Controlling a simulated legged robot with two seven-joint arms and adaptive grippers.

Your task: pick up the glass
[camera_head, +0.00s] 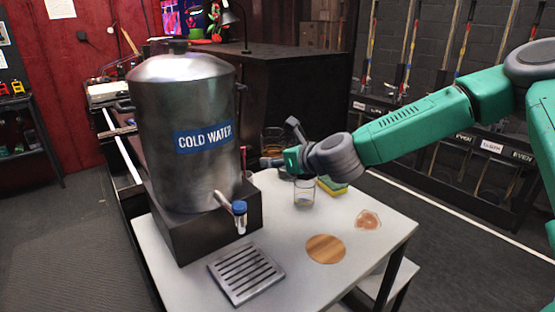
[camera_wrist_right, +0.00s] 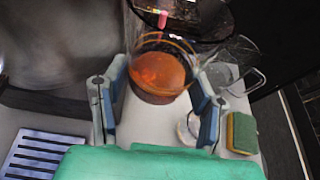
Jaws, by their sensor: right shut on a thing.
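My right gripper (camera_head: 268,160) reaches in from the right beside the water urn, over the back of the white table. In the right wrist view the fingers (camera_wrist_right: 160,100) are shut on an amber-bottomed glass (camera_wrist_right: 160,72), with its open rim upward. In the head view this glass (camera_head: 273,138) shows dark amber behind the gripper, partly hidden; its exact height above the table is hard to judge. A clear glass (camera_head: 304,192) stands on the table just below the gripper. My left gripper is in neither view.
The steel urn (camera_head: 185,95) with its blue-topped tap (camera_head: 239,210) stands close at left. A drip tray (camera_head: 246,272), wooden disc (camera_head: 325,249), patterned coaster (camera_head: 367,219) and yellow-green sponge (camera_head: 333,186) lie on the table (camera_head: 290,225).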

